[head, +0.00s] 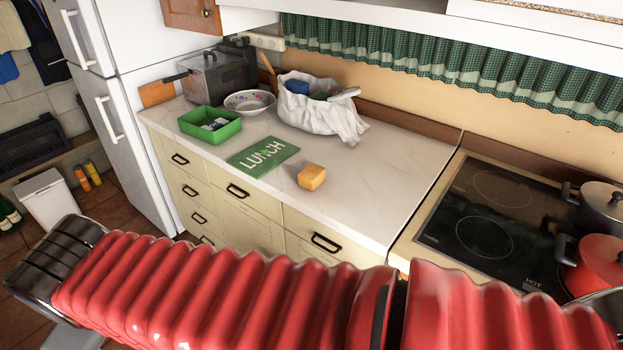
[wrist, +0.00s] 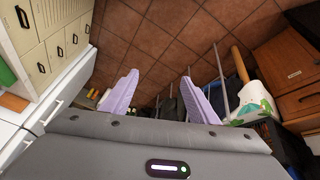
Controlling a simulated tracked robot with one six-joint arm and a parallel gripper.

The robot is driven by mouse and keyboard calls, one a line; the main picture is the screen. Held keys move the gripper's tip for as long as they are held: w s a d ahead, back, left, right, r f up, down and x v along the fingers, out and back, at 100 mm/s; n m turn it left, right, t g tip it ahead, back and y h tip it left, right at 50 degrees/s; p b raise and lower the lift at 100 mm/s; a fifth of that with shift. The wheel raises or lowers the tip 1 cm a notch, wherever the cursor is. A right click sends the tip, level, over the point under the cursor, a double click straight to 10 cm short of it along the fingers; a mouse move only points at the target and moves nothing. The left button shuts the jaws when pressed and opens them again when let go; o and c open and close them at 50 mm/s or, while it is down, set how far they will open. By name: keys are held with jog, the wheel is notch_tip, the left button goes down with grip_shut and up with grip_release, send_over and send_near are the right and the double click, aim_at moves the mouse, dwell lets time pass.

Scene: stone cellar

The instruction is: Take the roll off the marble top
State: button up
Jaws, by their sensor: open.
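The roll (head: 312,177) is a small orange-brown block-shaped piece on the marble top (head: 370,195), near its front edge and just right of a green LUNCH board. It stands upright and clear of other things. My red ribbed arm crosses the bottom of the head view, in front of the counter. In the wrist view my gripper (wrist: 162,95) shows two pale lilac fingers spread apart with nothing between them. They point over the tiled floor, away from the marble top. The roll is not in the wrist view.
The green LUNCH board (head: 263,157) lies left of the roll. A green box (head: 210,125), a patterned bowl (head: 249,102) and a white bag (head: 315,115) stand behind. A black hob with a red pot (head: 592,265) is at the right. The marble right of the roll is clear.

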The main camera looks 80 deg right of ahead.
jog(key=o, duration=0.3)
jog(key=d+g+h, duration=0.1)
jog(key=d, duration=0.3)
jog(key=d+f+n+g+h, duration=0.1)
jog(key=d, duration=0.4)
jog(key=d+f+g+h, duration=0.1)
jog(key=d+h, duration=0.1)
jog(key=d, duration=0.3)
jog(key=shift+s+d+f+n, duration=0.25)
jog(key=shift+s+n, duration=0.05)
jog(key=shift+n, duration=0.1)
jog(key=n+g+h, duration=0.6)
jog(key=n+h, duration=0.2)
jog(key=n, duration=0.4)
send_near(308, 176)
jog(key=shift+w+a+r, duration=0.3)
jog(key=shift+a+r, duration=0.05)
jog(key=shift+r, duration=0.1)
jog(key=shift+y, duration=0.4)
jog(key=x, duration=0.8)
jog(key=shift+s+d, duration=0.15)
jog(key=shift+d, duration=0.15)
jog(key=shift+f, duration=0.1)
